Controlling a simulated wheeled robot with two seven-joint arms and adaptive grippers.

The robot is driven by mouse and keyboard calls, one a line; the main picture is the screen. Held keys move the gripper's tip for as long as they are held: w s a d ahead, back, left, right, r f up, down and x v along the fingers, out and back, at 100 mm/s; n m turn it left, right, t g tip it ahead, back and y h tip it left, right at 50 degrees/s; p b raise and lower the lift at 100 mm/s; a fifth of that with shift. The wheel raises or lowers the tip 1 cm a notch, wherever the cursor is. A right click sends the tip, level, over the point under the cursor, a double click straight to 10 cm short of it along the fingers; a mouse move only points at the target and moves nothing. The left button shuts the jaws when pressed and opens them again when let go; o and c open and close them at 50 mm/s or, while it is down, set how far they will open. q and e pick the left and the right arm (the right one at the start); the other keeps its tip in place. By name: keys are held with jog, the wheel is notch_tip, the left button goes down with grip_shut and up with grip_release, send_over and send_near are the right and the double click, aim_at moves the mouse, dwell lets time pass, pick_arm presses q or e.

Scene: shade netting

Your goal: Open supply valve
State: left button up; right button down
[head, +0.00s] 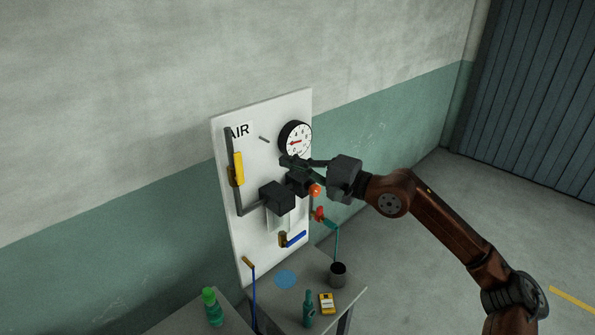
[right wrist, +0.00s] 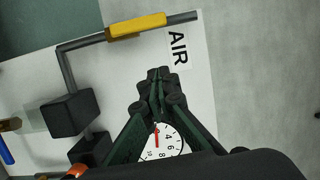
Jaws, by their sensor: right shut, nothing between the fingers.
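A white panel (head: 223,150) marked AIR stands against the wall. A dark pipe (head: 239,203) runs on it, with a yellow handle or sleeve (head: 237,168) lying along the pipe. The yellow part also shows in the right wrist view (right wrist: 137,26). Low on the panel is a brass fitting with a blue lever (head: 295,240), pointing right and slightly up. I cannot tell which part is the supply valve. My right gripper (head: 286,160) is shut and empty in front of the panel, by the gauge; its fingertips (right wrist: 158,76) meet. My left gripper is not in view.
A round gauge (head: 295,139) sits upper right on the panel, partly behind my fingers in the right wrist view. Dark boxes (head: 277,197), an orange ball (head: 315,190) and a red knob (head: 320,213) project from it. A bottle (head: 308,310) and dark cup (head: 338,275) stand below.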

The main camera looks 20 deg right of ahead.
jog(key=v, duration=0.2)
jog(key=shift+s+d+f, duration=0.1)
jog(key=shift+s+d, duration=0.1)
jog(key=shift+d, duration=0.05)
